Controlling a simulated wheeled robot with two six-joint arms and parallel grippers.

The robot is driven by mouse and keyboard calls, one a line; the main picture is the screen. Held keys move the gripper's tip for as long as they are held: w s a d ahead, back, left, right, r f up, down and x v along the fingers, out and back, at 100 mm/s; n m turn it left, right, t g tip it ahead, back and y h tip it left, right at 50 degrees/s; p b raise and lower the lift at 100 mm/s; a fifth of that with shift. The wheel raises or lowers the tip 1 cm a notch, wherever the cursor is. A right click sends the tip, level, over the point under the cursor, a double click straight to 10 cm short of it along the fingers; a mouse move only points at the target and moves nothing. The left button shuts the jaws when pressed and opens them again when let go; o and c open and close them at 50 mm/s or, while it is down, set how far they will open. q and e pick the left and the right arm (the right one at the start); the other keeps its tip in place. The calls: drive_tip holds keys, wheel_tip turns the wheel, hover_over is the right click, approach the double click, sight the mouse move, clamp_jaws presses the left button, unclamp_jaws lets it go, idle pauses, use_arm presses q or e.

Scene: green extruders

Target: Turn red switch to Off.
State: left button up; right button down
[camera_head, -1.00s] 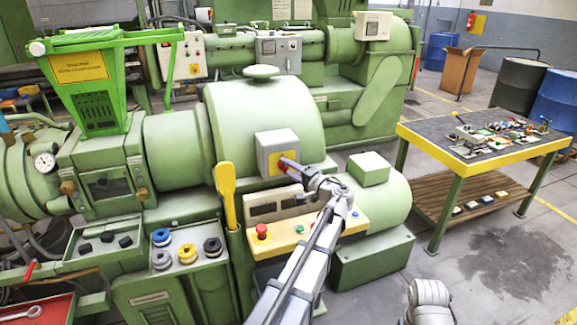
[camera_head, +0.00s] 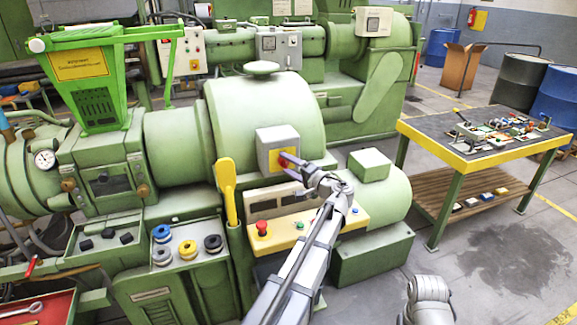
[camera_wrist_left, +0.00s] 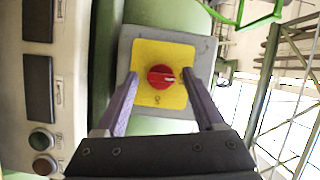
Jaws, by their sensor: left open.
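The red switch (camera_wrist_left: 161,77) is a round knob on a yellow plate (camera_wrist_left: 150,55) in the left wrist view. A pale mark on it points to the picture's right. Small markings on the plate are too blurred to read. The plate sits on a grey box (camera_wrist_left: 206,55), which also shows in the head view (camera_head: 264,142), on the green machine. My left gripper (camera_wrist_left: 160,76) is open, its two purple fingers on either side of the knob with gaps showing. In the head view, my left gripper (camera_head: 290,162) is in front of the box and partly covers the switch.
A control panel (camera_head: 325,221) with a red button (camera_head: 262,227) lies below the box. A yellow lever (camera_head: 227,190) stands to its left. A green block (camera_head: 369,165) is at the right. A worktable (camera_head: 445,152) with small parts stands farther right; the floor before it is clear.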

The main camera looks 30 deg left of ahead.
use_arm(q)
drive_tip(key=v, duration=0.7)
drive_tip(key=shift+s+d, duration=0.2)
drive_tip(key=shift+d, duration=0.15)
drive_tip(key=s+d+f+m+g+h, duration=0.1)
drive_tip(key=s+d+f+g+h, duration=0.1)
drive_tip(key=s+d+f+h, duration=0.5)
drive_tip(key=s+d+f+m+g+h, duration=0.1)
drive_tip(key=s+d+f+g+h, duration=0.2)
drive_tip(key=s+d+f+h, duration=0.5)
drive_tip(key=s+d+f, duration=0.3)
drive_tip(key=s+d, duration=0.2)
drive_tip(key=d, duration=0.2)
drive_tip(key=s+d+f, duration=0.3)
drive_tip(key=s+d, duration=0.2)
drive_tip(key=d, duration=0.2)
drive_tip(key=shift+s+m+g+h, duration=0.2)
drive_tip(key=shift+m+g+h, duration=0.1)
